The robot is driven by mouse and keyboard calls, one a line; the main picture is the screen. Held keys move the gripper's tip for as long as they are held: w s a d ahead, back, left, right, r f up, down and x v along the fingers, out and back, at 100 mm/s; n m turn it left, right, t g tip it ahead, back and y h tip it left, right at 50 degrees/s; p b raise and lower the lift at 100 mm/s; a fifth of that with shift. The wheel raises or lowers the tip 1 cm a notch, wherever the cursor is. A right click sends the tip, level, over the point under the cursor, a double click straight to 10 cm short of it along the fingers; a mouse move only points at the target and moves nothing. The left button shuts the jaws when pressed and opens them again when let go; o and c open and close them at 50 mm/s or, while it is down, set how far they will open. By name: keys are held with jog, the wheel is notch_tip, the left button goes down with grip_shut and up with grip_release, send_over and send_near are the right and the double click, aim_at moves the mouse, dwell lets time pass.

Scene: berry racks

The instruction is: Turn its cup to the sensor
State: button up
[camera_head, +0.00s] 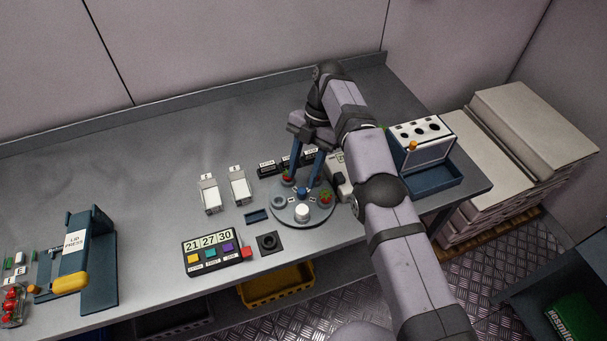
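A round grey turntable (290,216) carries several cups around a blue hub (302,192). Red and green berries show in a cup at its back left (287,178) and in another at its right (325,198). An empty-looking grey cup (279,201) is at the left, and a white round piece (302,212) is at the front. A pale device with a black part (341,184), possibly the sensor, stands at the turntable's right edge, partly hidden by my arm. My gripper (301,182) points down over the turntable, its blue fingers apart; whether they touch anything is unclear.
A numbered panel with coloured buttons (212,247) and a dark square pad (269,243) lie in front. Two white holders (210,196) stand left. A lid press (75,258) is far left. A white rack with holes (420,143) stands right. The table's back left is clear.

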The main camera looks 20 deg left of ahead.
aim_at(303, 189)
jog(key=shift+r+p, duration=1.35)
jog(key=shift+r, duration=0.4)
jog(key=shift+f, duration=0.2)
jog(key=c, duration=0.8)
jog(key=shift+s+a+f+n+b, duration=0.15)
jog(key=shift+s+a+b, duration=0.1)
jog(key=shift+a+b, duration=0.3)
jog(key=shift+s+a+f+n+b, duration=0.1)
jog(key=shift+s+a+n+b, duration=0.15)
jog(key=shift+b, duration=0.45)
grip_shut()
jog(key=s+a+r+t+y+b, duration=0.1)
jog(key=s+a+r+t+b, duration=0.25)
jog(key=s+r+b, duration=0.65)
jog(key=w+a+f+m+t, duration=0.1)
jog(key=w+f+m, duration=0.2)
jog(key=m, duration=0.8)
jog(key=w+a+f+m+t+y, duration=0.1)
jog(key=w+f+m, duration=0.3)
jog(key=m, duration=0.8)
notch_tip(303, 189, down, 2)
jog(key=shift+a+f+t+y+b, duration=0.1)
jog(key=shift+a+t+y+b, duration=0.2)
jog(key=shift+t, duration=0.35)
